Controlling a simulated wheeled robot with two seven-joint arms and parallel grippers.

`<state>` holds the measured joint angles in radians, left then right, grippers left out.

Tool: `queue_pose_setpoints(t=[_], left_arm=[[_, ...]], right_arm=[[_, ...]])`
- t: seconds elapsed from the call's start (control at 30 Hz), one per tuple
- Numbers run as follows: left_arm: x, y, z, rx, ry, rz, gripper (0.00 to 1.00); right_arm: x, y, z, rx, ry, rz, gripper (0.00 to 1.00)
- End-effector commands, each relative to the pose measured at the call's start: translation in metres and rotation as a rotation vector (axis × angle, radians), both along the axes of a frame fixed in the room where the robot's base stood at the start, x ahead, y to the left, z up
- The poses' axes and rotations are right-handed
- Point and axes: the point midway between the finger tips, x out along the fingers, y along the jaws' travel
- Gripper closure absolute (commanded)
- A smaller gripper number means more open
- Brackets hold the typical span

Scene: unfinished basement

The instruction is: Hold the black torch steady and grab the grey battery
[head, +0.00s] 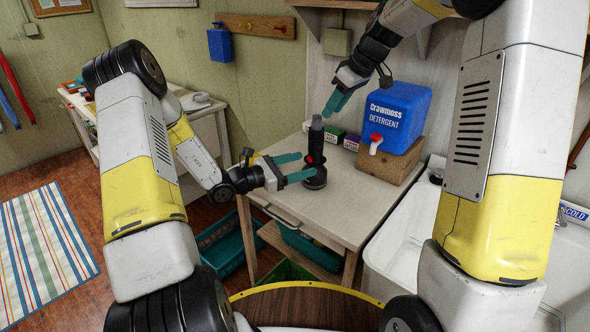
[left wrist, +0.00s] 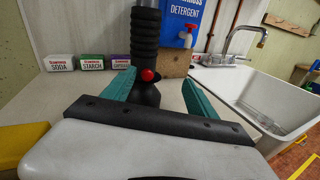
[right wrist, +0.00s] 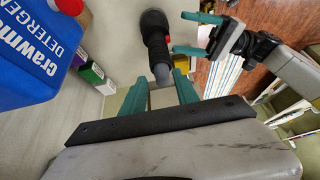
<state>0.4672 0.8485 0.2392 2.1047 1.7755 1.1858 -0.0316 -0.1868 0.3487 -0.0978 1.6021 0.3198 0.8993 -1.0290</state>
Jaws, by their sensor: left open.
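The black torch (head: 314,158) stands upright on the worktop, with a red button on its side. The grey battery (head: 317,124) stands up out of its top end. My left gripper (head: 300,166) is open beside the torch; in the left wrist view the torch (left wrist: 146,42) shows between the two teal fingers, with a gap on each side. My right gripper (head: 331,108) is just above and right of the battery. In the right wrist view its fingers are apart, with the battery (right wrist: 161,74) between and beyond their tips.
A blue detergent container (head: 396,117) with a red tap stands on a wooden block (head: 382,163) right of the torch. Several small boxes (left wrist: 92,62) stand along the wall behind. A white sink (head: 405,235) adjoins the worktop (head: 340,215) on the right.

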Motion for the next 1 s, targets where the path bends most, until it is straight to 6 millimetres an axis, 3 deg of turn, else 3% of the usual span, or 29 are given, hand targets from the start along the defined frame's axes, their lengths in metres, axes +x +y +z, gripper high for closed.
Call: queue_pose_setpoints(t=[0.1, 0.27, 0.7, 1.0], left_arm=[[0.012, 0.01, -0.018, -0.057, 0.046, 0.072, 0.33], [0.021, 0.012, -0.026, -0.086, 0.068, 0.11, 0.33], [0.058, -0.035, -0.027, -0.086, 0.068, 0.11, 0.33], [0.067, -0.045, -0.027, -0.085, 0.069, 0.112, 0.33]], right_arm=[[0.0, 0.0, 0.0, 0.0, 0.0, 0.0, 0.64], [0.0, 0.0, 0.0, 0.0, 0.0, 0.0, 0.64], [0.0, 0.0, 0.0, 0.0, 0.0, 0.0, 0.64], [0.0, 0.0, 0.0, 0.0, 0.0, 0.0, 0.64]])
